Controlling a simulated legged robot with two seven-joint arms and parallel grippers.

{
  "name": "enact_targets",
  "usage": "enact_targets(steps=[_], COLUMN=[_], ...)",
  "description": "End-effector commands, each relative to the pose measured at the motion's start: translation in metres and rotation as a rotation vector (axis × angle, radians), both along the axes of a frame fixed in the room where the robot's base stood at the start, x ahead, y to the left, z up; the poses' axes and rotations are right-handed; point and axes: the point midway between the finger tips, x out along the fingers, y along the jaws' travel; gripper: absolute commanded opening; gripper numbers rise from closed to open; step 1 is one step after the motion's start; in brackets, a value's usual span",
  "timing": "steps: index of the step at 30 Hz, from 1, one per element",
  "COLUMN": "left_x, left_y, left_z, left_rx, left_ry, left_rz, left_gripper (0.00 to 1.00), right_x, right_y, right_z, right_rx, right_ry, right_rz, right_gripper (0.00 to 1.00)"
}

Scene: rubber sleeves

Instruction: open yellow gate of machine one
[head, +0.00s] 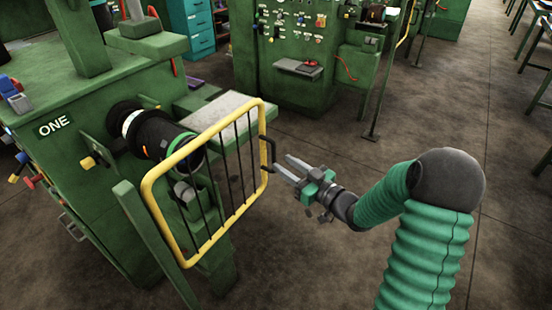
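The yellow gate (148,187) is a rounded yellow tube frame with black vertical bars. It stands in front of the black cylinder of the green machine marked ONE (70,95). A black handle (272,150) sticks out from the gate's right side. My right gripper (283,164) is just right of the handle, with its two grey fingers apart and pointing left at it. Nothing shows between the fingers; whether a fingertip touches the handle I cannot tell. My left gripper is not in view.
A black cylinder (157,135) with a green ring sits behind the gate. A green post (150,240) slants below the gate's left side. Another green machine (285,75) stands at the back.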

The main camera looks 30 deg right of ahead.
Motion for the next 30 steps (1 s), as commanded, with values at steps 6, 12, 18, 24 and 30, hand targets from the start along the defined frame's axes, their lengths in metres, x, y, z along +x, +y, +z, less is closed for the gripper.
enact_targets(steps=[6, 12, 18, 24, 30], left_x=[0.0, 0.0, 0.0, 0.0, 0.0], left_y=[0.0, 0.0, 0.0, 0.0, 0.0], left_z=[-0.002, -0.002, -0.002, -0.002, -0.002], left_rx=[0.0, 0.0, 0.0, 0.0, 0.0], left_ry=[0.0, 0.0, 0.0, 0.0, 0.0], left_rz=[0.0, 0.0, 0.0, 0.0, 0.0], left_gripper=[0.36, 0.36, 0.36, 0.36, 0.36], right_x=[0.04, 0.049, 0.049, 0.049, 0.049], right_y=[0.005, 0.005, 0.005, 0.006, 0.005], right_z=[-0.002, -0.002, -0.002, -0.002, -0.001], right_rx=[0.003, 0.005, 0.004, 0.003, 0.004], right_ry=[0.0, 0.001, 0.002, 0.002, 0.0], right_rz=[0.001, -0.001, -0.001, -0.001, 0.0], right_gripper=[0.34, 0.34, 0.29, 0.03, 0.0])
